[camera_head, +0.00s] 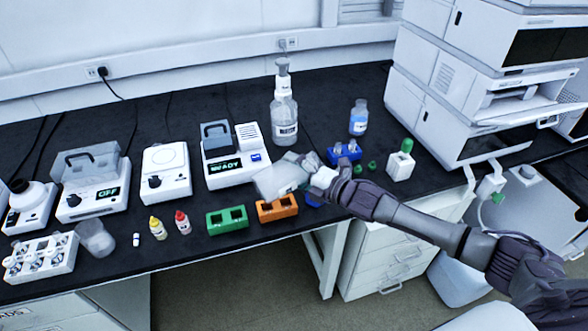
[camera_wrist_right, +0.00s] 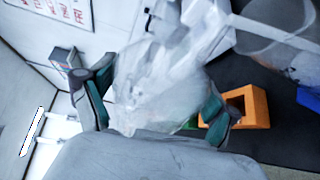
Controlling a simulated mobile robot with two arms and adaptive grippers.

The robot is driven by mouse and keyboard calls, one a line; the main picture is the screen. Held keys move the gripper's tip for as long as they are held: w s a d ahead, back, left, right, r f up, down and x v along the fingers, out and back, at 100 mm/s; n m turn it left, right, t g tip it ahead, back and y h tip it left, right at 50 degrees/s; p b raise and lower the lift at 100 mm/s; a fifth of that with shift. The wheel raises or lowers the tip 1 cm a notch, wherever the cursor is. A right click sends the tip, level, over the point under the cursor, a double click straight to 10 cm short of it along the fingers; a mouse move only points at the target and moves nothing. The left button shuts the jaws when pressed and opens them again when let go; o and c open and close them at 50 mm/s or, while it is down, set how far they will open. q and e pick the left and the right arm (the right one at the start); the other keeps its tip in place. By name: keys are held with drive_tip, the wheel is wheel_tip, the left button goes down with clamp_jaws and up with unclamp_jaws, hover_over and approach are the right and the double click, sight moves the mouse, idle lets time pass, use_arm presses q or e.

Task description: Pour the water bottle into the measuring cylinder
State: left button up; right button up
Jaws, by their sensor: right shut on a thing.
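My right gripper (camera_head: 305,170) is shut on a clear, translucent bottle (camera_head: 275,181), held tilted above the bench's front edge, over the orange block. The right wrist view shows the bottle (camera_wrist_right: 160,75) between the two green-padded fingers (camera_wrist_right: 155,108). I take it for the water bottle; its contents and mouth are hard to make out. I cannot pick out a measuring cylinder for certain. A translucent cup (camera_head: 97,238) stands at the left of the bench. My left gripper is not in view.
An orange block (camera_head: 277,209) and green block (camera_head: 227,220) lie near the front edge. A tall dispenser bottle (camera_head: 284,120) and a "READY" device (camera_head: 228,172) stand behind. A blue-labelled bottle (camera_head: 358,118) and stacked instruments (camera_head: 445,110) are at the right.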

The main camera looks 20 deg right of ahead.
drive_tip(key=shift+a+r+n+h+p, duration=0.2)
drive_tip(key=shift+n+h+p, duration=0.35)
drive_tip(key=shift+n, duration=0.45)
drive_tip(key=r+n+p, duration=0.1)
drive_tip(key=p, duration=0.1)
drive_tip(key=shift+r+n+g+h+p, duration=0.25)
drive_tip(key=shift+n+g+h+p, duration=0.05)
drive_tip(key=shift+h+p, duration=0.1)
drive_tip(key=shift+r+n+p, duration=0.1)
drive_tip(key=shift+n+p, duration=0.25)
drive_tip(key=shift+n, duration=0.05)
